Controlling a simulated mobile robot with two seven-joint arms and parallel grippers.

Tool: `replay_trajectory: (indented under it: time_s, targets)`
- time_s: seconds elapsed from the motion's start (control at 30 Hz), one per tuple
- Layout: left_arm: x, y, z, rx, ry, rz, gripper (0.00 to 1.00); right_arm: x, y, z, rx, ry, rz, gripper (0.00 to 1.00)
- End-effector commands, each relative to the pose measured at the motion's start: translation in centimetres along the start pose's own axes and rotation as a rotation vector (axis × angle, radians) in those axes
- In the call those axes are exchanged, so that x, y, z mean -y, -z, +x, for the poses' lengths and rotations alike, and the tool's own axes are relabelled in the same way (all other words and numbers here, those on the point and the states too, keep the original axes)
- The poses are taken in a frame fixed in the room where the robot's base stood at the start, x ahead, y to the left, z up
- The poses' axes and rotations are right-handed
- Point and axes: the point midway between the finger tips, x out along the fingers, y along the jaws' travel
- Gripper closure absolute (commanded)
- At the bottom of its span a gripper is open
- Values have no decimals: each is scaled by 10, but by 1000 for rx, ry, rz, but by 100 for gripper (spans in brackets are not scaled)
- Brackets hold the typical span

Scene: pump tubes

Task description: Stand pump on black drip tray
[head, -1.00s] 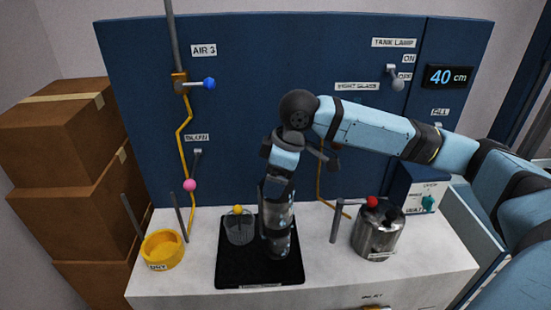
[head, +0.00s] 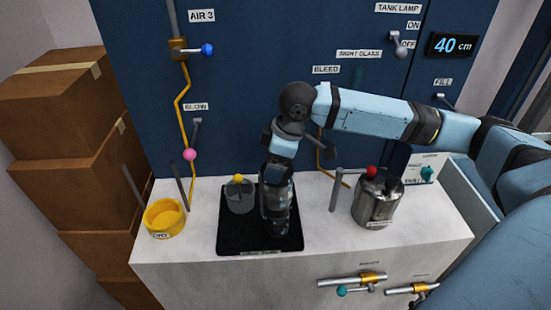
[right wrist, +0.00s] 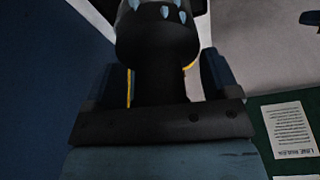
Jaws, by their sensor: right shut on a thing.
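The black drip tray (head: 228,244) lies flat on the white counter in the head view. My right gripper (head: 277,208) points down over the right half of the tray. In the right wrist view my right gripper (right wrist: 165,75) is shut on a dark, rounded body with pale blue drop-shaped marks, seemingly the pump (right wrist: 158,45). In the head view the pump (head: 278,226) is mostly covered by the gripper; its lower end appears at the tray, but I cannot tell whether it touches. My left gripper is not in view.
A grey ribbed cup with a yellow ball (head: 240,197) stands on the tray's left half, close to my gripper. A steel pot (head: 377,200) and a grey post (head: 335,190) stand to the right.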

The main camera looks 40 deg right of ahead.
Motion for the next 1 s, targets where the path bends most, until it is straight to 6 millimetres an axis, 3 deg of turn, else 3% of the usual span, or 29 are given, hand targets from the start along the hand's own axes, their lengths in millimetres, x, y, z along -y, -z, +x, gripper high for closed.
replay_trajectory:
  time_s: [0.03, 0.1, 0.43, 0.8, 1.0]
  targets:
    - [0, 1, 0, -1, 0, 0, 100, 0, 0, 0, 0, 1, 0, 12]
    - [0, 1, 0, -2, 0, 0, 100, 0, 0, 0, 0, 1, 0, 0]
    - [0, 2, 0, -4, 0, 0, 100, 0, 1, -8, -1, -1, 1, 0]
    - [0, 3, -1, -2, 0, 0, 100, -1, 1, -82, -2, -3, 1, 0]
    - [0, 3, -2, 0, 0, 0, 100, -1, 1, -111, -1, -1, 1, 0]
